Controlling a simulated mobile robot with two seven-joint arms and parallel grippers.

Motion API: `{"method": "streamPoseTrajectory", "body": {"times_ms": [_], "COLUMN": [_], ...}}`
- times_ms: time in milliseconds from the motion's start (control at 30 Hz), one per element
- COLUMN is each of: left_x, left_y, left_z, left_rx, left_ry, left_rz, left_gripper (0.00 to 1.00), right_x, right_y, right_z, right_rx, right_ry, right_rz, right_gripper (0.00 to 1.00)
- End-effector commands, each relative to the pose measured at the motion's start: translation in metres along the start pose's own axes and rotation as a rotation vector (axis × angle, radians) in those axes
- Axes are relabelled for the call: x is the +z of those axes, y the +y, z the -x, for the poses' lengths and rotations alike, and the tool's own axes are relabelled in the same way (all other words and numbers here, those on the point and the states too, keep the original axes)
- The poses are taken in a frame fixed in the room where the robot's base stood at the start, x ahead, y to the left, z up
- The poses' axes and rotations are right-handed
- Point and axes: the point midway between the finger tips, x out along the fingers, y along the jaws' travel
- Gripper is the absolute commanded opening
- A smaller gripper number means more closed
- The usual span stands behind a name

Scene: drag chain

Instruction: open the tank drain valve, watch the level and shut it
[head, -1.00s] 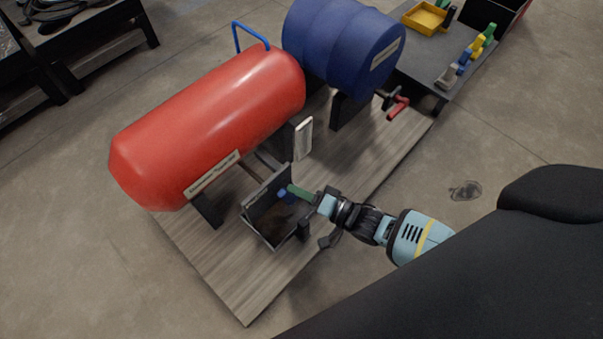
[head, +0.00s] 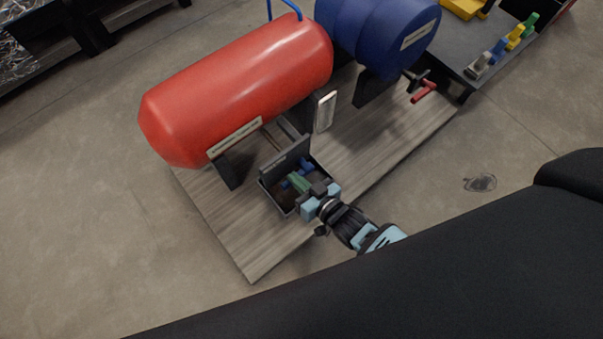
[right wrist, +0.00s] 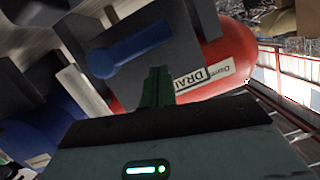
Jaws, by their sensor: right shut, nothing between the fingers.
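The red tank (head: 240,85) lies on its side on a wooden board (head: 250,235), with a label along its lower edge. Its label also shows in the right wrist view (right wrist: 205,76), partly readable as "DRAIN". A dark open-topped box (head: 283,200) stands in front of the tank. A blue lever handle (head: 306,166) shows inside the box area; it is large in the right wrist view (right wrist: 130,48). My right gripper (head: 298,182) has green fingers (right wrist: 158,88), shut and empty, over the box beside the blue lever, apart from it in the wrist view. My left gripper is not in view.
A pale upright strip (head: 326,111) stands by the tank's right end. A blue drum (head: 375,30) with a red-handled crank (head: 423,92) is behind on the right. A dark table (head: 470,45) holds coloured parts. The front board and left floor are clear.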

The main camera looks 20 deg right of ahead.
Motion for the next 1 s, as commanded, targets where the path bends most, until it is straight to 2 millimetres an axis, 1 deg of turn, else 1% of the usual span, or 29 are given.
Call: {"method": "streamPoseTrajectory", "body": {"times_ms": [33,233,533,1000], "left_x": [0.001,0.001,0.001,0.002], "left_y": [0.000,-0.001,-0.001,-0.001], "left_z": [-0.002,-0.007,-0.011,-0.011], "left_rx": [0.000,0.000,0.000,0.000], "left_ry": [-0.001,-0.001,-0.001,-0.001], "left_rz": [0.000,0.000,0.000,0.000], "left_gripper": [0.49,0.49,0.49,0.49], "right_x": [0.004,0.013,0.018,0.019], "right_y": [-0.002,-0.004,-0.006,-0.006], "right_z": [-0.001,-0.003,-0.004,-0.005], "right_rx": [0.011,0.039,0.036,0.036], "right_ry": [-0.001,-0.002,-0.001,0.001], "right_rz": [0.029,0.148,0.144,0.143], "right_gripper": [0.00,0.00,0.00,0.00]}}
